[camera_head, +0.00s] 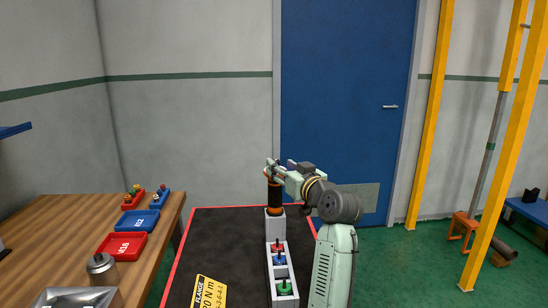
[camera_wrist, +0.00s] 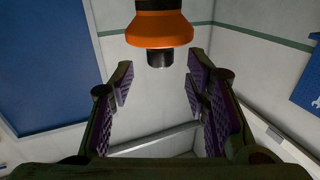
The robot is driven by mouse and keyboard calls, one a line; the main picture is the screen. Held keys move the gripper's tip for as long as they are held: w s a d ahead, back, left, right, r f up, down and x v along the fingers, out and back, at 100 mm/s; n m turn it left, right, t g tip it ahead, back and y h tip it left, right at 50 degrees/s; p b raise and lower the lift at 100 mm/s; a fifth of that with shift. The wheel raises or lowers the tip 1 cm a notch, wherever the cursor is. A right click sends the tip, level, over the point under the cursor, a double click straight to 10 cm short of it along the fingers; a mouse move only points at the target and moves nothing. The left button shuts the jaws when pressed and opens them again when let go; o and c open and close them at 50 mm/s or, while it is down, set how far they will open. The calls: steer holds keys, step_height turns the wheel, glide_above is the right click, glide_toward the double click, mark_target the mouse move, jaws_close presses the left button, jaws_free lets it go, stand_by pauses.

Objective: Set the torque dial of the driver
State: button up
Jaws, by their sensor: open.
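The driver (camera_head: 275,195), a black cylinder with orange bands, stands upright on a grey block at the far end of the dark mat. My gripper (camera_head: 272,172) is at its top end, reaching in from the right. In the wrist view, an orange collar with a dark stub (camera_wrist: 160,30) shows at the top of the picture, ahead of my open gripper (camera_wrist: 158,85). The ridged pads stand wide apart with nothing between them. I cannot make out the dial's marks or setting.
A grey rack (camera_head: 270,275) with red, blue and green pieces stands on the dark mat (camera_head: 215,240). A yellow flange label (camera_head: 208,293) lies left of it. The wooden bench (camera_head: 70,225) holds a red tray (camera_head: 122,246), a blue tray (camera_head: 139,221) and a metal canister (camera_head: 101,266).

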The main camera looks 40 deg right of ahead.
steer(key=shift+w+d+p, duration=0.2)
steer(key=shift+w+p, duration=0.15)
steer(key=shift+w, duration=0.8)
steer(key=shift+w+d+p, duration=0.2)
steer(key=shift+w+p, duration=0.1)
steer(key=shift+w, duration=0.85)
steer(key=shift+c, duration=0.2)
jaws_close()
